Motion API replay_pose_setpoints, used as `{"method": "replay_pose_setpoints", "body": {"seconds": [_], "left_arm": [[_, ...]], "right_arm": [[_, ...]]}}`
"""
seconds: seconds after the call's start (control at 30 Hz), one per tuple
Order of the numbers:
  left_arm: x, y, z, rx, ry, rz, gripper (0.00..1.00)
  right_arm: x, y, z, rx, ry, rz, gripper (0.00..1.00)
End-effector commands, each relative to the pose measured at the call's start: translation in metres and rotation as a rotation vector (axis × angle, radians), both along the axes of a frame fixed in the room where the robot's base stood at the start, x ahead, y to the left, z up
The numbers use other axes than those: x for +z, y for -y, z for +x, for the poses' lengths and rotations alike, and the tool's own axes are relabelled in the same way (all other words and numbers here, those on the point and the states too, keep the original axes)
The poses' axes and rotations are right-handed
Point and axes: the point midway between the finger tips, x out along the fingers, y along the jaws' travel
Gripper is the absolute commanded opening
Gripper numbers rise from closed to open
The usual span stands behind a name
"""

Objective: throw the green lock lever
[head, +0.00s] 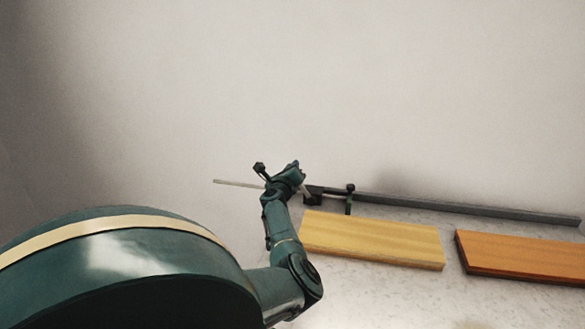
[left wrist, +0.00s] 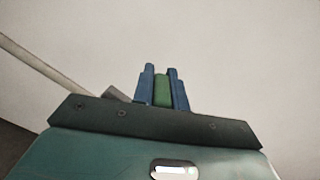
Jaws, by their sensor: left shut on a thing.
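My left gripper (head: 300,184) is at the left end of a dark rail, with its fingers mostly hidden in the head view. In the left wrist view its two blue fingers (left wrist: 161,88) are shut on a green piece, the green lock lever (left wrist: 162,90), which stands upright between them. The head view does not show the held part clearly. My right gripper is not in view.
The long dark rail (head: 460,206) runs right along the wall. A pale thin bar (head: 238,184) extends left behind my wrist. A yellow wooden board (head: 372,240) and an orange one (head: 520,256) lie in front of the rail, with a gap between them.

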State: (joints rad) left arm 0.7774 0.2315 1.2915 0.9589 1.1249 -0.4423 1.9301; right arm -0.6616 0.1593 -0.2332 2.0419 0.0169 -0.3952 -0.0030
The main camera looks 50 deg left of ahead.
Motion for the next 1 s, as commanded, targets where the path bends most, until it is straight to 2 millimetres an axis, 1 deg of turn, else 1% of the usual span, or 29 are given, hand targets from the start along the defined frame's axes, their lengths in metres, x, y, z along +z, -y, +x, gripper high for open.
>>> {"method": "replay_pose_setpoints", "body": {"seconds": [0.2,0.23,0.5,0.8,0.87,1.0], "left_arm": [[0.001,-0.001,-0.001,0.003,0.008,-0.005,0.0],[0.001,-0.001,-0.001,0.003,0.008,-0.005,0.15],[0.0,-0.001,-0.001,0.003,0.004,-0.004,0.36],[0.001,0.001,-0.002,0.002,0.001,-0.002,0.36],[0.001,0.004,-0.005,0.002,0.001,-0.002,0.36],[0.002,0.017,-0.019,0.002,0.0,-0.002,0.36]], "right_arm": [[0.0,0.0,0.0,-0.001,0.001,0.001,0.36],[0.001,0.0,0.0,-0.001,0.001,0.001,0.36],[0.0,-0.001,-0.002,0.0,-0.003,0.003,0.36],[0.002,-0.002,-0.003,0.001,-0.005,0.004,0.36],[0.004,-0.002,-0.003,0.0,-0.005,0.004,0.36],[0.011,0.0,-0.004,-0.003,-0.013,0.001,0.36]]}}
